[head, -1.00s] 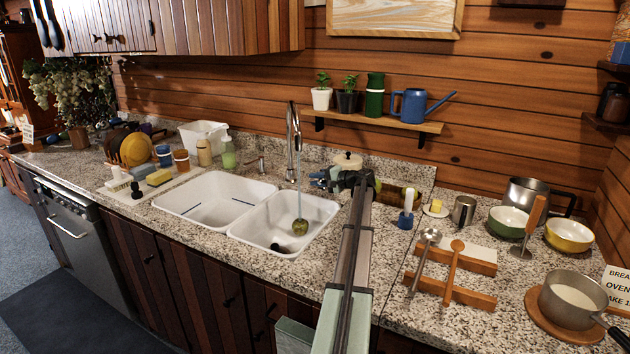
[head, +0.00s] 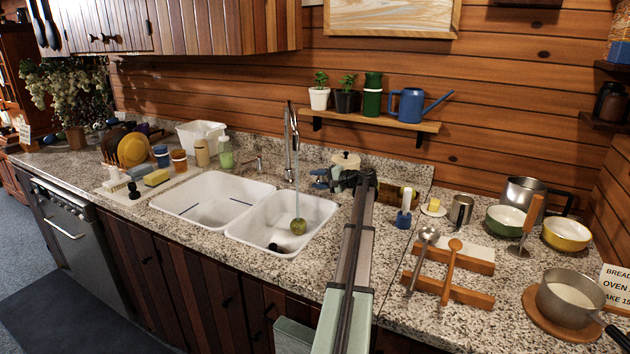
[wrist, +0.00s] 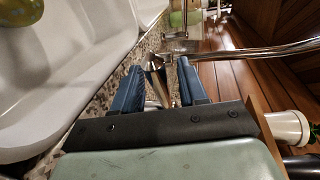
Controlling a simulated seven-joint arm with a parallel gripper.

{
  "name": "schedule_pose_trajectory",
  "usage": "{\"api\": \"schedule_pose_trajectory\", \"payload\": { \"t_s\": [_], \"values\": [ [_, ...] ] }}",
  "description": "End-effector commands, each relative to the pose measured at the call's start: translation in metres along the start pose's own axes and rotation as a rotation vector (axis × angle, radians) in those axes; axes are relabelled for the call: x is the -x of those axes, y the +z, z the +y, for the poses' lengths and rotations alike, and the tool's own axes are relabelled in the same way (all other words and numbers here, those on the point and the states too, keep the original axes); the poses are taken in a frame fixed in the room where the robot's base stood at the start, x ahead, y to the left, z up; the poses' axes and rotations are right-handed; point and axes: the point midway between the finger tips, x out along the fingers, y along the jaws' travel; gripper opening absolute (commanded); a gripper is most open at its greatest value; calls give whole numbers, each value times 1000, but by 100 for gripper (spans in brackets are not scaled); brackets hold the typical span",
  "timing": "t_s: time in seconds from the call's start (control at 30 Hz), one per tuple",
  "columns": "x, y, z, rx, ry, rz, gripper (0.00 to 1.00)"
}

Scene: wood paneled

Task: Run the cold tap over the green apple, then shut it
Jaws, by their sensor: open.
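The green apple (head: 298,226) lies in the right sink basin (head: 258,239). A thin pale stream of water (head: 297,188) falls from the chrome faucet (head: 290,135) onto it. Part of a yellow-green round thing, likely the apple, shows at the top left of the wrist view (wrist: 14,12). My gripper (head: 318,180) is beside the faucet, behind the right basin. In the wrist view its blue fingers (wrist: 158,72) are apart. A metal piece (wrist: 157,80), likely a tap handle, shows between them; I cannot tell whether they touch it or if it is the cold one.
A shelf (head: 385,121) above holds plants, a green canister and a blue watering can (head: 408,106). A white-and-blue brush holder (head: 404,208) and a utensil rack (head: 450,288) are right of my arm. The left basin (head: 213,197) looks empty.

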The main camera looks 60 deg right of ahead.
Motion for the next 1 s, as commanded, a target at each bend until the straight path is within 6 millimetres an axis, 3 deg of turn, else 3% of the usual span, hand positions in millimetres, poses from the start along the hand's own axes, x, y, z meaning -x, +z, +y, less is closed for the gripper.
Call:
{"api": "schedule_pose_trajectory", "payload": {
  "t_s": [0.4, 1.0],
  "values": [
    [56, 0, 0, 0, -1, 1, 42],
    [60, 0, 0, 0, 0, -1, 42]
  ]
}}
